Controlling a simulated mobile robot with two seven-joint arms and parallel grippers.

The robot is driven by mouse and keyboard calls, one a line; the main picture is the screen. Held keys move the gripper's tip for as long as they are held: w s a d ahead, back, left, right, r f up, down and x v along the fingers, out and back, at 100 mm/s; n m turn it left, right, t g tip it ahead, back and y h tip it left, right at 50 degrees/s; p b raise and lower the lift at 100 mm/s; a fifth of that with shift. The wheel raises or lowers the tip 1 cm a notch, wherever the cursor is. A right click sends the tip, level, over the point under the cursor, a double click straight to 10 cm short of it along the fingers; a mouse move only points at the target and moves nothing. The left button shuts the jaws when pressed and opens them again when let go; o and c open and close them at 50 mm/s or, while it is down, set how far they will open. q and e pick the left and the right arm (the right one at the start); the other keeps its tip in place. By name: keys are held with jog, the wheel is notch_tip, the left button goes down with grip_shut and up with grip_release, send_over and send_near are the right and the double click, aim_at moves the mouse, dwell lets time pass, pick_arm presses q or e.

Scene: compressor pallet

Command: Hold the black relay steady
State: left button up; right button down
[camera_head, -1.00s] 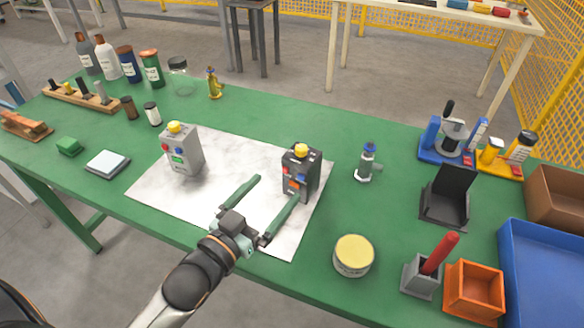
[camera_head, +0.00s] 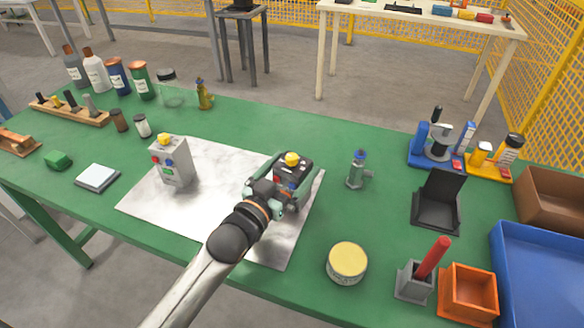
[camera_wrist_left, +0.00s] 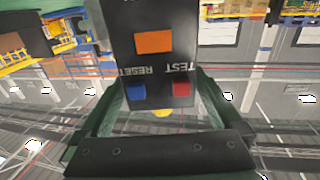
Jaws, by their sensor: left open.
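The black relay (camera_head: 300,166) stands upright on the right part of the white sheet (camera_head: 215,216), with a yellow knob on top. My left gripper (camera_head: 283,182) is open at the relay, with its fingers on either side of it. In the left wrist view the relay (camera_wrist_left: 154,15) shows an orange panel, a blue RESET button and a red TEST button between the two green fingers (camera_wrist_left: 152,100). I cannot tell whether the fingers touch its sides. The gripper hides the lower part of the relay in the head view. My right gripper is not in view.
A grey relay (camera_head: 172,160) stands on the sheet's left part. A small valve-like fitting (camera_head: 357,170) stands right of the black relay. A yellow-topped tin (camera_head: 347,263), a red-handled tool in a grey holder (camera_head: 416,281) and an orange bin (camera_head: 467,293) stand at the front right.

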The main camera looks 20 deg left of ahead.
pick_arm(q)
jog(key=shift+c, duration=0.2)
jog(key=c, duration=1.5)
dwell(2.1)
